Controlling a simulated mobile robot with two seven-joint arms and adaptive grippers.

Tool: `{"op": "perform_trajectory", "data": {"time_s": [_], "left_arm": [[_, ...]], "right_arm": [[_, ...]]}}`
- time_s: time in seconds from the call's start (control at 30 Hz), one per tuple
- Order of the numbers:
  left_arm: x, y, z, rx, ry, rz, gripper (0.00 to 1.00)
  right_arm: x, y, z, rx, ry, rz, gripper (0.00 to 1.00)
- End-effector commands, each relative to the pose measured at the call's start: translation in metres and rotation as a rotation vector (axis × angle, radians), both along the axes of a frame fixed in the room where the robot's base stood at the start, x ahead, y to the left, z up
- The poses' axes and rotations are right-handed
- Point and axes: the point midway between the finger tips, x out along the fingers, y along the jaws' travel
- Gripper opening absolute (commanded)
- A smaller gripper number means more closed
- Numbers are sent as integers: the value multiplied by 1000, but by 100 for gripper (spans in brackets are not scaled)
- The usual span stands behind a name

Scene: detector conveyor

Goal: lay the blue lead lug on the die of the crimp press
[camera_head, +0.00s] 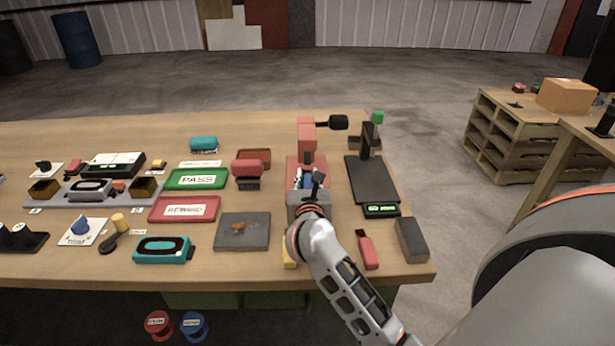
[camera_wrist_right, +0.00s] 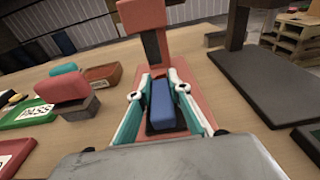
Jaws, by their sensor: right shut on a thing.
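The blue lead lug (camera_wrist_right: 162,108) is between the two fingers of my right gripper (camera_wrist_right: 157,88) in the right wrist view. My right gripper (camera_head: 308,184) is shut on it, low over the base of the red crimp press (camera_head: 307,134). The press column (camera_wrist_right: 143,18) rises just beyond the fingertips. A dark surface shows around the lug between the fingers, probably the die. I cannot tell whether the lug touches it. In the head view the lug shows only as a small blue patch (camera_head: 307,180). My left gripper is not in view.
A black scale (camera_head: 372,180) stands to the right of the press. A green PASS tray (camera_head: 197,179), a red tray (camera_head: 185,209) and a red-topped block (camera_head: 248,168) lie to the left. A grey mat (camera_head: 242,243) and a red-handled tool (camera_head: 367,250) lie nearer the front edge.

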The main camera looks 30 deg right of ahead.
Motion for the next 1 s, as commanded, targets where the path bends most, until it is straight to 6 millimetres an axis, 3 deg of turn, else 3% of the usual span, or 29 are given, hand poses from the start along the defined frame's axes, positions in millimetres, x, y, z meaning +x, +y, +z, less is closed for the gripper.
{"op": "perform_trajectory", "data": {"time_s": [0.13, 0.17, 0.2, 0.23, 0.67, 1.0], "left_arm": [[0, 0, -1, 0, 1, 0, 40], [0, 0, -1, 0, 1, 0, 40], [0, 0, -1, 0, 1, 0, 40], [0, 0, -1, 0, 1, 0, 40], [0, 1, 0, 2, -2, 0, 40], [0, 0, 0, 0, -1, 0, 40]], "right_arm": [[0, 0, 0, 1, 1, 0, 0], [0, 0, 0, 1, 1, 0, 23], [0, 0, 0, 1, 1, 0, 34], [0, 0, 0, 1, 1, 0, 38], [-5, 4, 0, 1, 2, 1, 38], [-57, 36, 9, 5, 2, 2, 38]]}}
